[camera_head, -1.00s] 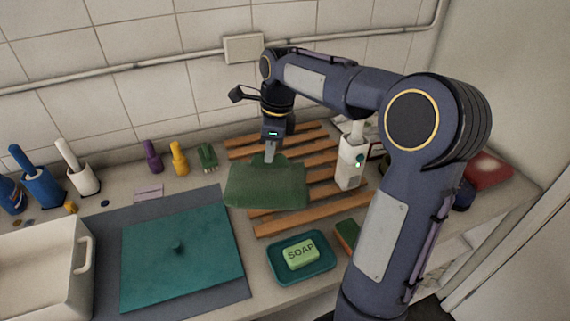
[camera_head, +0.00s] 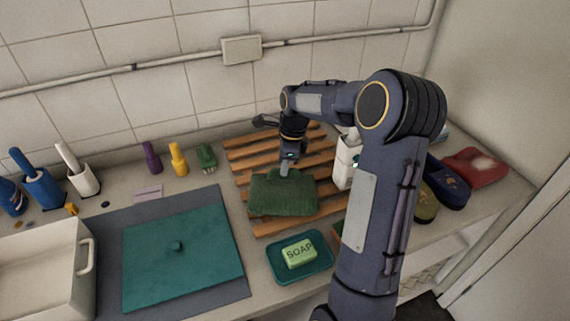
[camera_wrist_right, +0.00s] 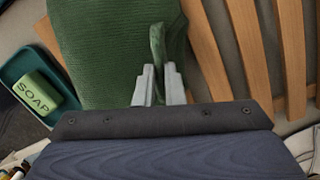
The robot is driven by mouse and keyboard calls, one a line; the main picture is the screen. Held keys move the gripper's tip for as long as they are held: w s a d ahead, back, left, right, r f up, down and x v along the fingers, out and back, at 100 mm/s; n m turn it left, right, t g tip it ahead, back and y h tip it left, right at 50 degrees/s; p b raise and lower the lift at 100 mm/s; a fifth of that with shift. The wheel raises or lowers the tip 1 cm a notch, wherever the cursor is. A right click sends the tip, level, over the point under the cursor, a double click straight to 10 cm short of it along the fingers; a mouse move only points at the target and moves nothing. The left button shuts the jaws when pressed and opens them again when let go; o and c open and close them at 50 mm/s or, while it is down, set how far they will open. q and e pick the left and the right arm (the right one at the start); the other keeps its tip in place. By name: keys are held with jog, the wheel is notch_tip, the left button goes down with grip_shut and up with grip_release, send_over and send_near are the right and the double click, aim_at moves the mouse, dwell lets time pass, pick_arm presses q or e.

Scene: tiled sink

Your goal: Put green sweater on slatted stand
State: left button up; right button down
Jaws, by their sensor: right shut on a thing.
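The green sweater (camera_head: 283,195) is a folded dark green bundle over the front left part of the slatted stand (camera_head: 262,228). My right gripper (camera_head: 284,172) is above the sweater, pointing down, shut on a pinched fold of it. In the right wrist view, the fingers (camera_wrist_right: 158,88) grip a raised ridge of the sweater (camera_wrist_right: 110,45), with the wooden slats (camera_wrist_right: 245,45) to the right. I cannot tell whether the sweater's underside rests fully on the slats. My left gripper is not in view.
A teal dish with green soap (camera_head: 299,252) sits in front of the stand, and a white bottle (camera_head: 345,160) is at its right. A teal lid with a knob (camera_head: 180,265) lies to the left.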

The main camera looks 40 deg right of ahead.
jog(key=shift+f, duration=0.15)
jog(key=c, duration=1.5)
grip_release()
notch_tip(320, 180, up, 12)
jog(key=s+d, duration=0.1)
jog(key=s+a+r+n+t, duration=0.1)
jog(key=s+a+r+n, duration=0.1)
jog(key=s+a+n, duration=0.45)
jog(key=s+a+f+n+t, duration=0.1)
jog(key=s+a+f+n, duration=0.1)
jog(key=s+a+n, duration=0.2)
jog(key=s+a+f+n+t+y, duration=0.1)
jog(key=s+a+f+n, duration=0.1)
jog(key=s+a+n, duration=0.3)
jog(key=s+a+f+n+t+y, duration=0.1)
jog(key=s+a+f+n, duration=0.1)
jog(key=s+a+n, duration=0.3)
jog(key=shift+s+f+n, duration=0.2)
jog(key=shift+s+n, duration=0.4)
jog(key=shift+n, duration=0.4)
jog(key=shift+s+f+n, duration=0.2)
jog(key=shift+s+n, duration=0.4)
jog(key=shift+n, duration=0.35)
